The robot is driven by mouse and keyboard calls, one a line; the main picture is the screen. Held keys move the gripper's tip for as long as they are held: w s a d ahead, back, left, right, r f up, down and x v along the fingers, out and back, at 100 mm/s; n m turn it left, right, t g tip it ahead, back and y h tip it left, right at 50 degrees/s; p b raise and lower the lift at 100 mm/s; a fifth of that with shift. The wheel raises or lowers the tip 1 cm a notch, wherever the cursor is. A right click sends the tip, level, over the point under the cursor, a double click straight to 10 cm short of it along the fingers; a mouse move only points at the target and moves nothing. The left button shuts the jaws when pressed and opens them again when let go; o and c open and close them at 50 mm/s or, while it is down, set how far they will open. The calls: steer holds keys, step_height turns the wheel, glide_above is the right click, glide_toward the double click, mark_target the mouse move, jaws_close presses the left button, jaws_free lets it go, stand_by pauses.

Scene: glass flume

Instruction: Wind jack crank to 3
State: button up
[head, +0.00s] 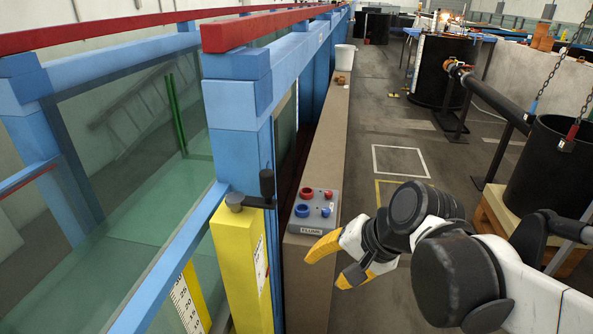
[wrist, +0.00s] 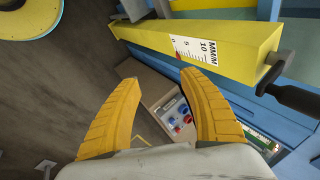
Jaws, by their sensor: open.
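The yellow jack post (head: 238,258) stands against the blue flume frame. The jack crank (head: 250,199) on its top has a grey hub at the left and a black upright handle at the right. In the wrist view the crank (wrist: 285,88) is at the right end of the yellow post. A white MM/M scale (wrist: 195,50) marked 5 and 10 is on the post, with a small red pointer near its low end; the exact reading is too small to tell. My gripper (head: 335,267) is open and empty, right of and below the crank, apart from it; its yellow fingers show in the wrist view (wrist: 158,80).
A grey control box (head: 315,211) with red and blue knobs sits on the brown ledge (head: 305,262), between the crank and my gripper. Glass flume walls (head: 130,150) lie left. Open floor (head: 400,140) is at the right, with a black tank (head: 548,170) beyond.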

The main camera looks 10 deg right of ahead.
steer(key=w+a+r+m+g+y+p, duration=0.1)
steer(key=w+a+r+m+y+p, duration=0.3)
steer(key=w+r+m+y+p, duration=0.25)
steer(key=m+g+y+p, duration=0.1)
steer(key=m+y+p, duration=0.2)
steer(key=m+y, duration=0.35)
glide_toward(267, 178)
steer(key=shift+y, duration=0.3)
steer(key=w+a, duration=0.1)
steer(key=a, duration=0.2)
steer(key=w+a+f+b, duration=0.1)
steer(key=a, duration=0.2)
steer(key=w+a, duration=0.1)
steer(key=a, duration=0.2)
steer(key=shift+w+a+f+b, duration=0.2)
steer(key=shift+a+b, duration=0.1)
steer(key=shift+a, duration=0.1)
jaws_close()
